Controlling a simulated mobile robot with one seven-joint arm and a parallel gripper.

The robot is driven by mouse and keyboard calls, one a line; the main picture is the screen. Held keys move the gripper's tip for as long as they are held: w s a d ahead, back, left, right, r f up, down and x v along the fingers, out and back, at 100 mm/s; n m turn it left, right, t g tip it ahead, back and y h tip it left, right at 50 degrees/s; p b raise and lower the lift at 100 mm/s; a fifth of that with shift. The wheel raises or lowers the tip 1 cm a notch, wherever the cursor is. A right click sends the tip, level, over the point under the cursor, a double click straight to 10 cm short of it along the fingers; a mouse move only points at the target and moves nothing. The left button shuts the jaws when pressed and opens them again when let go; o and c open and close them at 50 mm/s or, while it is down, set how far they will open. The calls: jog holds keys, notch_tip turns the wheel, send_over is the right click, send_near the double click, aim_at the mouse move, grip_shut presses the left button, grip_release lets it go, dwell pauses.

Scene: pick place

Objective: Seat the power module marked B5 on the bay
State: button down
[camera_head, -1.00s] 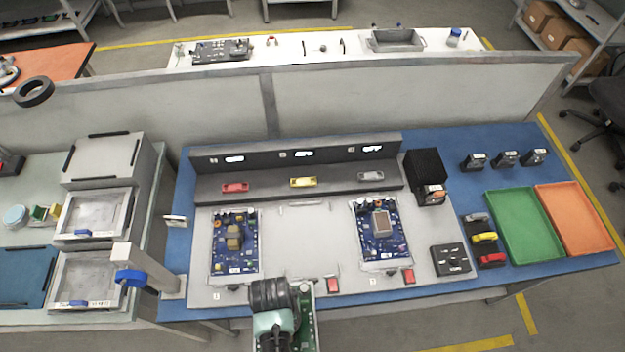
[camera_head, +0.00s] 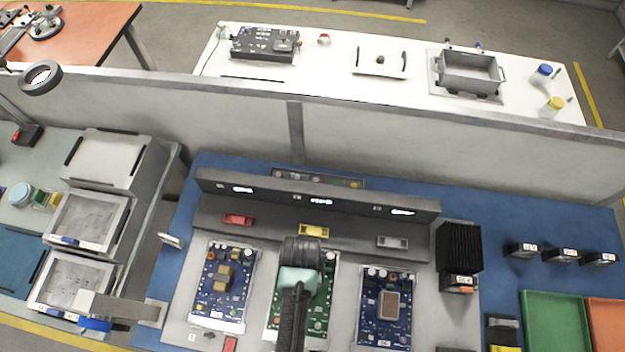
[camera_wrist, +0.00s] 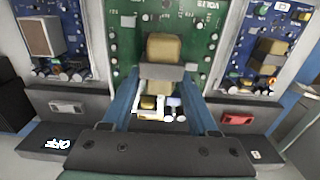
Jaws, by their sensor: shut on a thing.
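A green circuit board (camera_head: 318,318) with tan blocks lies over the middle bay, between two blue boards. I cannot read a B5 mark on it. My gripper (camera_wrist: 158,82) is shut on the green board (camera_wrist: 205,30), its blue fingers on either side of a tan block at the board's far end. My wrist and arm hide much of the board in the head view. I cannot tell whether the board touches the bay or is just above it.
A left blue board (camera_head: 225,285) and a right blue board (camera_head: 386,305) flank closely. Behind is a dark ledge (camera_head: 265,228) with red (camera_head: 238,220), yellow (camera_head: 313,231) and grey (camera_head: 392,242) pieces. A black finned block (camera_head: 459,248) and a green tray (camera_head: 553,320) stand to the right.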

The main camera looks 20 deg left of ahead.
jog(key=shift+f+b, duration=2.6)
jog(key=shift+b, duration=0.15)
jog(key=shift+f+b, duration=0.75)
jog(key=shift+f, duration=0.3)
jog(key=shift+p, duration=0.3)
jog(key=shift+f+b, duration=0.45)
jog(key=shift+f, duration=0.55)
jog(key=shift+c, duration=0.4)
grip_release()
jog(key=shift+s, duration=0.15)
jog(key=shift+f, duration=0.15)
jog(key=c, duration=0.4)
jog(key=shift+o, duration=0.2)
